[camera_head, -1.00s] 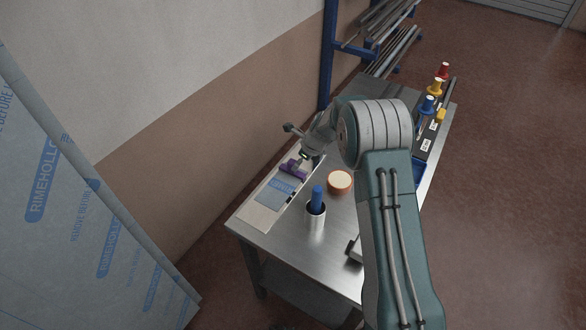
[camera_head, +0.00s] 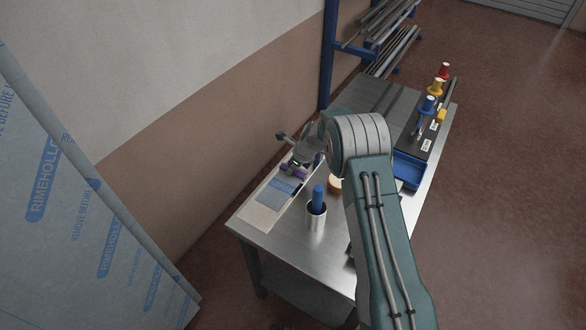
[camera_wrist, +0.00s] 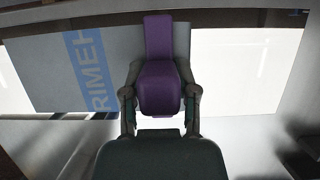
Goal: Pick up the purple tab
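The purple tab (camera_head: 294,171) sits at the far end of a pale flat panel (camera_head: 262,217) on the metal bench. The panel carries a blue-printed film (camera_head: 275,192). My gripper (camera_head: 299,163) is low over the tab. In the wrist view the purple tab (camera_wrist: 160,88) lies between the two fingers of my gripper (camera_wrist: 160,82), one on each side, with a narrow strip of it running away beyond them. The fingers are very near its sides; whether they touch or press on it I cannot tell. The tab's underside is hidden.
A cup with a blue handle (camera_head: 318,195) stands right of the panel. A round tan-topped item (camera_head: 335,184) is partly hidden by my arm. A blue tray (camera_head: 409,171) and several coloured-topped tools stand at the bench's right side. The wall runs close along the left.

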